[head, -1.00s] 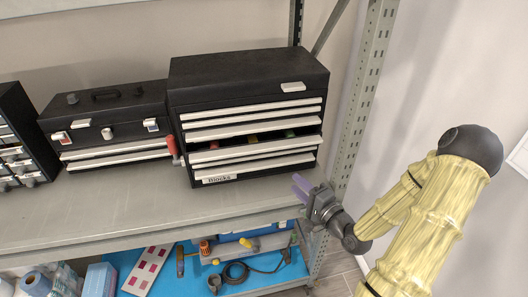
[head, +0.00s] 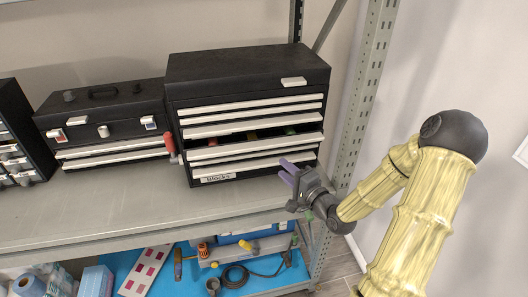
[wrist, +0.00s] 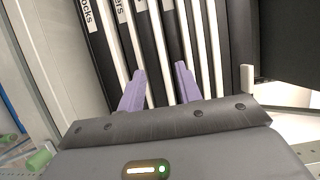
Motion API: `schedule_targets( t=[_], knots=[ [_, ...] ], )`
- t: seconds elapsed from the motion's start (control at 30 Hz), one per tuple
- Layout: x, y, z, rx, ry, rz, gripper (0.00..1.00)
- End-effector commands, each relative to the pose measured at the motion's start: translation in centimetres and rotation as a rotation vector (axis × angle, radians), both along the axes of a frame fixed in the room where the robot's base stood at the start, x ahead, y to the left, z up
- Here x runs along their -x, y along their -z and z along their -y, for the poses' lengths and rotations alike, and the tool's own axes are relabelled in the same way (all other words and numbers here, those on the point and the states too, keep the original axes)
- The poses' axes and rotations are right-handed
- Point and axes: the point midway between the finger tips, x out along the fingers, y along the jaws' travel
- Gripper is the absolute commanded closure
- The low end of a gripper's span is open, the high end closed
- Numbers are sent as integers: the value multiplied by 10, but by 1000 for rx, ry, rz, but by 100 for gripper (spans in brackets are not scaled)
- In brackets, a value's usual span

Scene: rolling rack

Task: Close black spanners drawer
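A black drawer cabinet (head: 250,72) with white drawer fronts stands on the shelf. One drawer (head: 256,147) in its lower half is pulled out, and red, yellow and green items show in the gap above its front. The lowest front has a "Blocks" label (head: 218,178). The wrist view shows the fronts running up and down, with a cut-off label ending in "ers" (wrist: 122,12); the full word is hidden. My gripper (head: 285,170) is at the cabinet's lower right front, its purple fingers apart and empty. In the wrist view my gripper (wrist: 160,72) points at the drawer fronts; contact cannot be told.
A black toolbox (head: 104,108) and a small-drawer organizer (head: 22,130) stand to the left. A red-handled tool (head: 170,146) is between toolbox and cabinet. The rack's upright (head: 364,95) is close on the right. The shelf front (head: 100,205) is bare.

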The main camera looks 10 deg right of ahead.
Motion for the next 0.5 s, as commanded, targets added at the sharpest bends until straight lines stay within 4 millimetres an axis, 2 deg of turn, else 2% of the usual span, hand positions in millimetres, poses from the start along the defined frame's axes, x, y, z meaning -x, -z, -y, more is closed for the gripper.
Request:
schedule_targets(
  t=[0.5],
  knots=[
    [-84,-3,-36,-1,-2,1,65]
  ],
)
